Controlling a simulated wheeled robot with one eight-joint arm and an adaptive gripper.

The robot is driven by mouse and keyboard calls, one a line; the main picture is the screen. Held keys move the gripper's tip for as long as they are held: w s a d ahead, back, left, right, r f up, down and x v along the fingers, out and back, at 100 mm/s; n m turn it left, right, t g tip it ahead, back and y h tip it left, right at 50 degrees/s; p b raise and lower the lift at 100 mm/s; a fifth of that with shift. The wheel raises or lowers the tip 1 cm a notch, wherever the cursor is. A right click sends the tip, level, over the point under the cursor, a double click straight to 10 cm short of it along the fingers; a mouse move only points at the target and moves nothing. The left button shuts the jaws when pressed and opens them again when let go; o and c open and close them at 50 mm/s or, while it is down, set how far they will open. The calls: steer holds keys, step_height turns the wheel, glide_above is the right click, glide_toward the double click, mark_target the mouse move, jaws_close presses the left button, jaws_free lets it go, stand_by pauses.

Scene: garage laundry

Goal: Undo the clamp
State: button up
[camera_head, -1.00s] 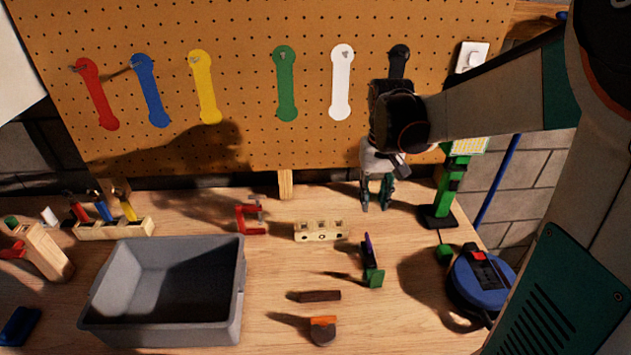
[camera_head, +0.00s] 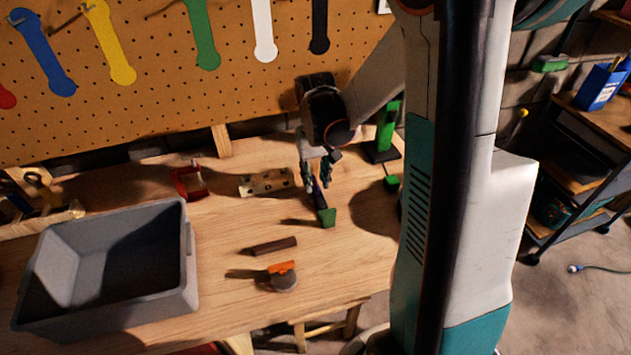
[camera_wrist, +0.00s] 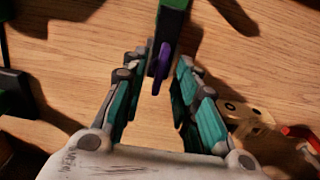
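A red C-shaped clamp (camera_head: 188,181) stands on the workbench left of a pale wooden block with holes (camera_head: 264,182). The clamp's red edge also shows at the right of the wrist view (camera_wrist: 300,133). In the wrist view my gripper (camera_wrist: 157,74) is open, with the purple part (camera_wrist: 160,62) lined up between the fingertips; contact cannot be made out.
A grey bin (camera_head: 110,270) takes the bench's left side. A dark bar (camera_head: 270,246) and an orange-topped round tool (camera_head: 283,277) lie in front. A green stand (camera_head: 385,135) is behind right. Hanging tools line the pegboard (camera_head: 150,100). Bare wood lies around the green tool.

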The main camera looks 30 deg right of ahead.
steer(key=shift+f, duration=0.3)
jaws_close()
steer(key=shift+n, duration=0.3)
steer(key=n, duration=1.2)
steer(key=shift+s, duration=0.2)
steer(key=shift+f+n, duration=0.1)
steer(key=shift+n, duration=0.2)
